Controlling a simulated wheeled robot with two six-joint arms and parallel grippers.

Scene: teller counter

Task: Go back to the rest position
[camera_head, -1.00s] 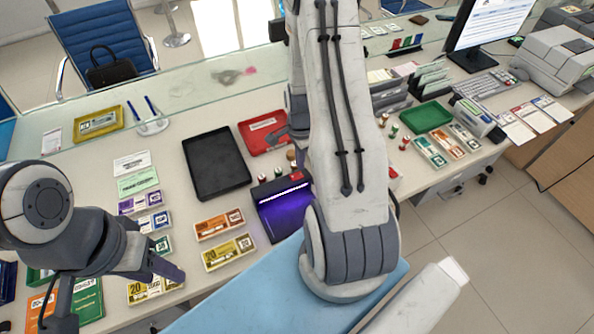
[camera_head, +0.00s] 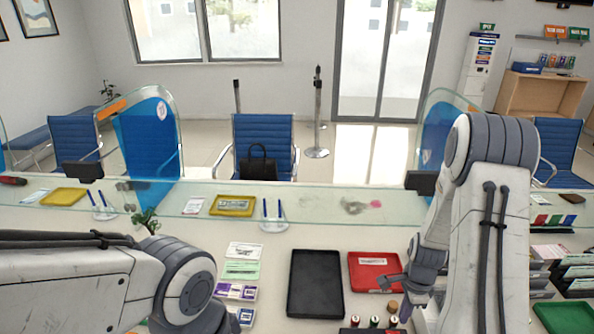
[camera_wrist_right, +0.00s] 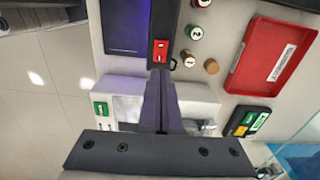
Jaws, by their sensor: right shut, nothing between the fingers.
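The red tray (camera_wrist_right: 250,78) lies to the right there. My left arm fills the lower left of the head view; its gripper is out of the picture.
A black tray (camera_head: 315,285) lies left of the red one. Note bundles (camera_head: 236,291) lie in a column beside my left arm. A glass partition (camera_head: 330,202) runs along the counter's back, with a pen stand (camera_head: 274,226) nearby. A green tray (camera_head: 566,318) sits at right.

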